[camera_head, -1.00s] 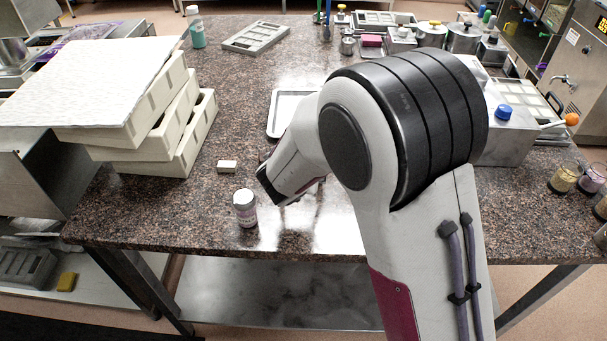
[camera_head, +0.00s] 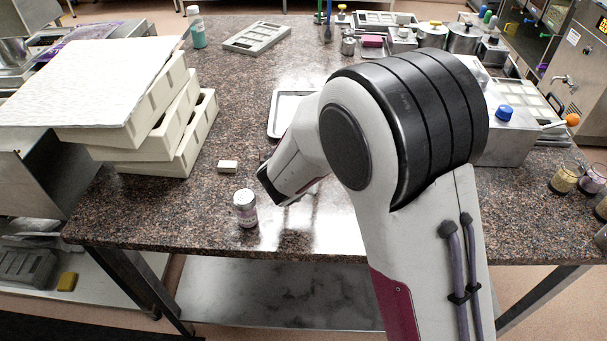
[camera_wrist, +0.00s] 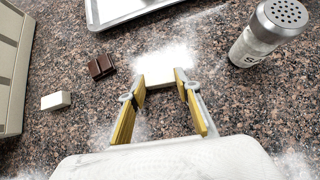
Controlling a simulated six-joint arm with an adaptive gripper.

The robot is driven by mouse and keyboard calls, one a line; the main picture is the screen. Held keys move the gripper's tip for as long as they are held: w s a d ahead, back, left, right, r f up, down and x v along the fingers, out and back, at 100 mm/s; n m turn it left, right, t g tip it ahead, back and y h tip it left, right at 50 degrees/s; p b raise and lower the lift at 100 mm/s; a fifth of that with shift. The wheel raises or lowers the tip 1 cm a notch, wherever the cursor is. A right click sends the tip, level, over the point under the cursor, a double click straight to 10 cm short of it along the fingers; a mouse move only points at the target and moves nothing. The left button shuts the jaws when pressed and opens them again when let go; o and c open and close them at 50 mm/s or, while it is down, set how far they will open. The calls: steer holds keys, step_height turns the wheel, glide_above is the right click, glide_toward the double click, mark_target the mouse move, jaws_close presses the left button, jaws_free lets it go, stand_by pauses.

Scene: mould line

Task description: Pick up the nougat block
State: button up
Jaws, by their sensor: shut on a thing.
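In the head view my own arm hides the fingers and this block. A smaller off-white block (camera_wrist: 56,101) lies apart to the left; it also shows in the head view (camera_head: 227,167).
A dark chocolate piece (camera_wrist: 101,66) lies left of the fingers. A shaker (camera_wrist: 265,32) stands at right, a metal tray (camera_wrist: 125,12) beyond. In the head view, stacked moulds (camera_head: 185,140) stand left and a lidded jar (camera_head: 245,208) near the front edge.

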steer(key=shift+r, duration=0.1)
step_height(320, 180, up, 10)
stand_by(1.0)
steer(key=shift+a, duration=0.1)
stand_by(0.8)
steer(key=s+d+m, duration=0.1)
steer(key=s+d, duration=0.2)
steer(key=d, duration=0.7)
steer(key=s+d+m+h, duration=0.1)
steer(key=s+d, duration=0.3)
steer(key=d, duration=0.6)
steer(key=shift+d+h, duration=0.3)
steer(key=shift+d, duration=0.05)
steer(key=shift+d+r, duration=0.1)
